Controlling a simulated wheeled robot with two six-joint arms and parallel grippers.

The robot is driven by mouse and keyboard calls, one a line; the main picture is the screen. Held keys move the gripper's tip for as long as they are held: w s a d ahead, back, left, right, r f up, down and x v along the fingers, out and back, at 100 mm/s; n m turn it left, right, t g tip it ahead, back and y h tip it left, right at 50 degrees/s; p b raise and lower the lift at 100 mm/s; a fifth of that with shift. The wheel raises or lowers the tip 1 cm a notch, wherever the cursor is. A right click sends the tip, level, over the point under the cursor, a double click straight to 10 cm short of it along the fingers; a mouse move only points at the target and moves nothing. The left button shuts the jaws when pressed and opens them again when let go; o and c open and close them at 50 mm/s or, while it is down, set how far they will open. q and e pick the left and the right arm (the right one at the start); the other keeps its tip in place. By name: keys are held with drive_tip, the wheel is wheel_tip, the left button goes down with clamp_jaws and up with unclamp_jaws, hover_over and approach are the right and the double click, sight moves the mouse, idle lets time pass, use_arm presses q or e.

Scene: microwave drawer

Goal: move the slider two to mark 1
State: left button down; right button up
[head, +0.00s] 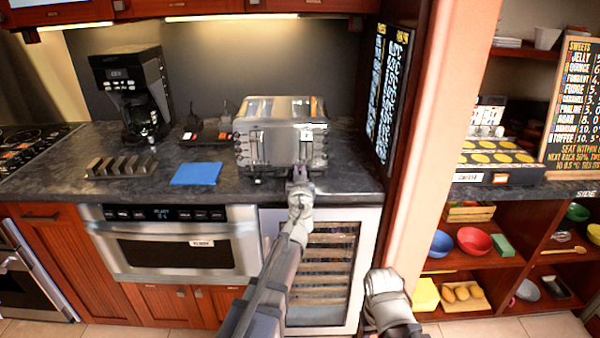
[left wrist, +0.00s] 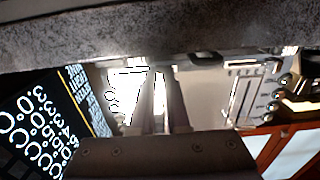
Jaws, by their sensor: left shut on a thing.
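A shiny steel toaster (head: 265,148) stands on the dark counter, with knobs along its sides. My left gripper (head: 299,174) reaches its front face at the lower right and hides what lies between the fingers. In the left wrist view the two fingers (left wrist: 160,100) are close together against the toaster front (left wrist: 203,105), shut on a small part that I take to be slider two. Its shape and the mark numbers cannot be read. Another upright slot (left wrist: 235,97) shows beside the fingers. My right gripper (head: 382,284) is low at the right, away from the toaster; its jaws are unclear.
A blue cloth (head: 197,174), a metal rack (head: 118,167) and a coffee machine (head: 133,90) are left of the toaster. A black price board (head: 390,95) stands close on its right. A built-in oven (head: 172,243) is below the counter.

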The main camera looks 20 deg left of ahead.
use_arm(q)
drive_tip(key=shift+s+a, duration=0.25)
drive_tip(key=shift+a, duration=0.6)
drive_tip(key=c, duration=0.9)
unclamp_jaws()
drive_tip(key=v, duration=0.7)
drive_tip(key=shift+s+d, duration=0.15)
drive_tip(key=shift+s, duration=0.25)
drive_tip(key=shift+s, duration=0.1)
